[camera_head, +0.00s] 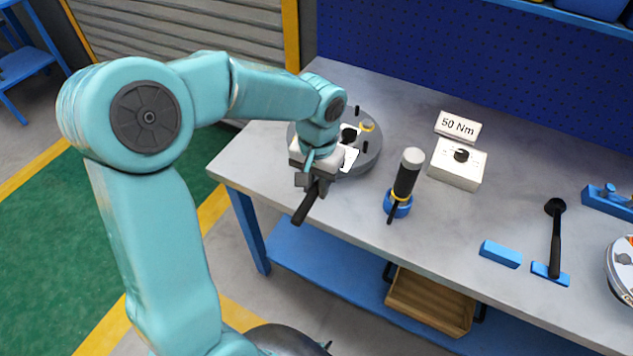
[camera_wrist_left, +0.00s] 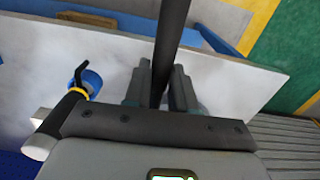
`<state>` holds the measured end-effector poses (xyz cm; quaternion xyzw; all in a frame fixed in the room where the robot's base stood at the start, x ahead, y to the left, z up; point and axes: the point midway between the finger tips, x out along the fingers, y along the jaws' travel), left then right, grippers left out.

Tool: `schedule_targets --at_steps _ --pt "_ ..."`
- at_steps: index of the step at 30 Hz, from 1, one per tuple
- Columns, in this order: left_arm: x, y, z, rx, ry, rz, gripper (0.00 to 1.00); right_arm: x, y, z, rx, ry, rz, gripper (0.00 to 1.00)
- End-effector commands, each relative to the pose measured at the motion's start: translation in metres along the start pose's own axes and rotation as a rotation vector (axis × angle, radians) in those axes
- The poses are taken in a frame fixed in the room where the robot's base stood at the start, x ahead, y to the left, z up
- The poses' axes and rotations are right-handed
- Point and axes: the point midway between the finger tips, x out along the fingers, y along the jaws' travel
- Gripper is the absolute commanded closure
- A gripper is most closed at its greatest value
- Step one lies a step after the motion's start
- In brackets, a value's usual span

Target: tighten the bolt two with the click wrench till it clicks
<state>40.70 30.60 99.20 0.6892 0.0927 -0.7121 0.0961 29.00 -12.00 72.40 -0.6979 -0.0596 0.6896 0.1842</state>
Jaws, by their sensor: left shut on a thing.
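The flanged shell (camera_head: 371,160) is a grey round part at the left end of the bench, partly hidden by my arm. Short dark bolts stand on it, one at the back (camera_head: 357,110) and one at the right (camera_head: 366,147); I cannot tell which is bolt two. My left gripper (camera_head: 314,186) is shut on the dark bar of the click wrench (camera_head: 305,207), at the shell's near side. The handle points toward the bench's front edge. In the left wrist view the bar (camera_wrist_left: 170,35) runs between the fingers (camera_wrist_left: 160,88). The wrench's head is hidden. My right gripper is out of view.
A black-handled tool (camera_head: 406,178) with a yellow ring stands in a blue holder right of the shell. Behind it are a white knob box (camera_head: 457,170) and a "50 Nm" sign (camera_head: 458,126). Another black tool (camera_head: 556,235) lies farther right, near a blue block (camera_head: 501,254).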

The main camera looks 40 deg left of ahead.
Motion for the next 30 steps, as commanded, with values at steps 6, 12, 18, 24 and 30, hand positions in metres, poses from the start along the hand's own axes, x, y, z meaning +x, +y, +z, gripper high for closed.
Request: schedule_targets --at_steps 6,12,18,24,30 --pt "-0.001 0.000 0.000 0.000 0.004 0.000 1.00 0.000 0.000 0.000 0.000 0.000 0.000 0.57" --pt "0.001 0.000 0.000 0.000 0.004 0.000 1.00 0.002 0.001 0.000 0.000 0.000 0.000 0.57" --pt "0.006 0.000 -0.001 0.000 0.004 0.000 1.00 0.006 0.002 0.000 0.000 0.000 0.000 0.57" --pt "0.011 0.000 -0.001 0.000 0.004 0.000 1.00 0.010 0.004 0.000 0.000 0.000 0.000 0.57" --pt "0.015 0.000 -0.001 -0.001 0.004 0.000 1.00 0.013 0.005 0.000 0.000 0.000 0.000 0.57"
